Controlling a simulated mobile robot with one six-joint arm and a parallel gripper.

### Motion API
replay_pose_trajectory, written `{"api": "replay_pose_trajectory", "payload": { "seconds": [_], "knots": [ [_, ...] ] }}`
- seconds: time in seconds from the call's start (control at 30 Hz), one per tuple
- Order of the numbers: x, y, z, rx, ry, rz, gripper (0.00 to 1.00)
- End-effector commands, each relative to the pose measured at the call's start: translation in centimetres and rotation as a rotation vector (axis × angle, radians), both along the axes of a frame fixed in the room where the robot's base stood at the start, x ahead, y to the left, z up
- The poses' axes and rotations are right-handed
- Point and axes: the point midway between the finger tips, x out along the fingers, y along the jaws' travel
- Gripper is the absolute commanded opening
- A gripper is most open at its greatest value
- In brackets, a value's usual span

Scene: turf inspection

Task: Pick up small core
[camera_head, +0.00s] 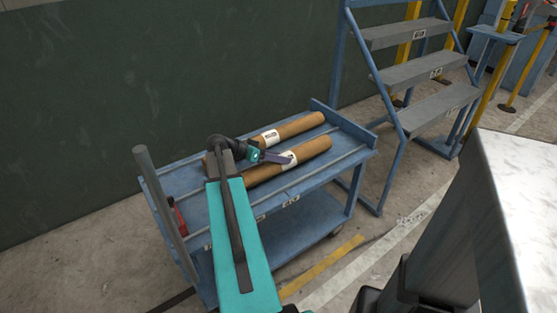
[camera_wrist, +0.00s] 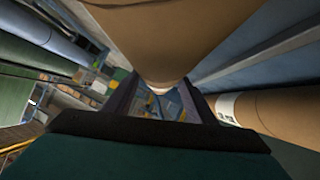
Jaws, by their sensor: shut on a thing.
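Two brown tube-shaped cores show on a blue cart in the head view. The front core (camera_head: 312,150) looks a little shorter than the rear core (camera_head: 302,124); each carries a white label. My gripper (camera_head: 278,157) is at the middle of the front core, its dark fingers by the label. In the wrist view a brown core (camera_wrist: 170,35) fills the upper middle, between the fingers of my gripper (camera_wrist: 160,97), which is shut on it. The other core (camera_wrist: 275,108) lies to the right with its label showing. I cannot tell whether the held core is off the cart.
The blue cart (camera_head: 318,185) has a raised end rim and a lower shelf. A red item (camera_head: 179,217) is at its left end. Blue steps (camera_head: 408,75) stand behind to the right, and a dark green wall (camera_head: 150,80) is behind the cart. A pale block (camera_head: 515,190) is at the right.

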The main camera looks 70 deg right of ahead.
Motion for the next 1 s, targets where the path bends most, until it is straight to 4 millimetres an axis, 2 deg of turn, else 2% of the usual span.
{"api": "replay_pose_trajectory", "payload": {
  "seconds": [0.27,0.8,1.0],
  "knots": [
    [0.0,0.0,3.4,-0.003,-0.001,-0.001,0.14],
    [0.0,0.0,13.0,-0.004,0.000,0.000,0.14],
    [0.0,0.0,15.6,-0.004,0.001,0.000,0.14]
  ]
}}
